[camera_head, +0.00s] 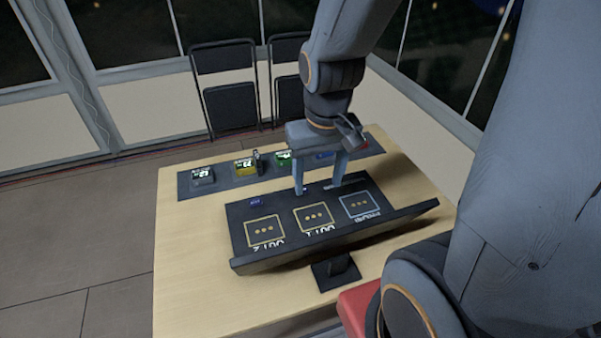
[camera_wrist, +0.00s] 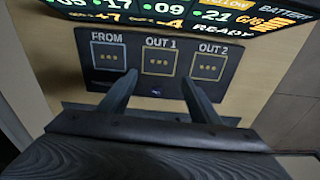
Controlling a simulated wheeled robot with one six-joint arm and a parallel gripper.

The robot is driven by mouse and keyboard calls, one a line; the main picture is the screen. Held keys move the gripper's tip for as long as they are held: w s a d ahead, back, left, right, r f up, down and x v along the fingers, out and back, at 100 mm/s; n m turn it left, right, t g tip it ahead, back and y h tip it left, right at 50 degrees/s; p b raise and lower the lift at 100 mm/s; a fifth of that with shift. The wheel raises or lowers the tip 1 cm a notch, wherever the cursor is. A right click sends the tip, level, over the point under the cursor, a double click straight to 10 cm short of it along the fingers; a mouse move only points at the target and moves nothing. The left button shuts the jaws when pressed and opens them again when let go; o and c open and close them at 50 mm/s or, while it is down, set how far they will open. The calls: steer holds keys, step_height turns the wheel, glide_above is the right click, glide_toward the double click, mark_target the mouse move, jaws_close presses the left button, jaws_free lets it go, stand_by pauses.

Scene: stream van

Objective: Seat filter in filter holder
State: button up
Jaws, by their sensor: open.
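I cannot pick out a filter or a filter holder by name. A dark mat (camera_head: 285,218) on the table has square pads marked FROM, OUT 1 and OUT 2; it also shows in the wrist view (camera_wrist: 90,90). The pads look empty. My gripper (camera_head: 319,190) points down over the mat's back edge, its fingers apart with nothing seen between them. In the wrist view my gripper (camera_wrist: 157,90) has its fingertips below the pads. A small blue mark or piece (camera_head: 255,201) lies on the mat, too small to tell.
A dark strip (camera_head: 222,178) at the table's back carries grey (camera_head: 203,175), yellow (camera_head: 245,167), green (camera_head: 284,160) and blue (camera_head: 325,155) items. A screen (camera_wrist: 200,12) stands along the mat's front side. Bare wooden table (camera_head: 190,260) lies at left. Folding chairs (camera_head: 232,105) stand behind.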

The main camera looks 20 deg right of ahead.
steer(key=shift+o, duration=0.4)
steer(key=w+a+m+p, duration=0.1)
steer(key=w+a+m, duration=0.3)
steer(key=w+m, duration=0.4)
steer(key=w, duration=0.6)
steer(key=shift+f+g, duration=0.3)
steer(key=m+h+p, duration=0.1)
steer(key=m, duration=0.8)
glide_above(257, 155)
steer(key=a, duration=0.1)
step_height(257, 155, down, 4)
steer(key=shift+m, duration=0.3)
steer(key=shift+d+f+p, duration=0.25)
steer(key=shift+f+p, duration=0.7)
steer(key=shift+f, duration=1)
steer(key=shift+d+f+p, duration=0.2)
steer(key=shift+f+p, duration=0.7)
steer(key=shift+f, duration=1)
steer(key=shift+c, duration=0.4)
steer(key=c, duration=1.2)
steer(key=shift+o, duration=0.2)
steer(key=shift+w, duration=0.1)
steer(key=shift+r, duration=0.15)
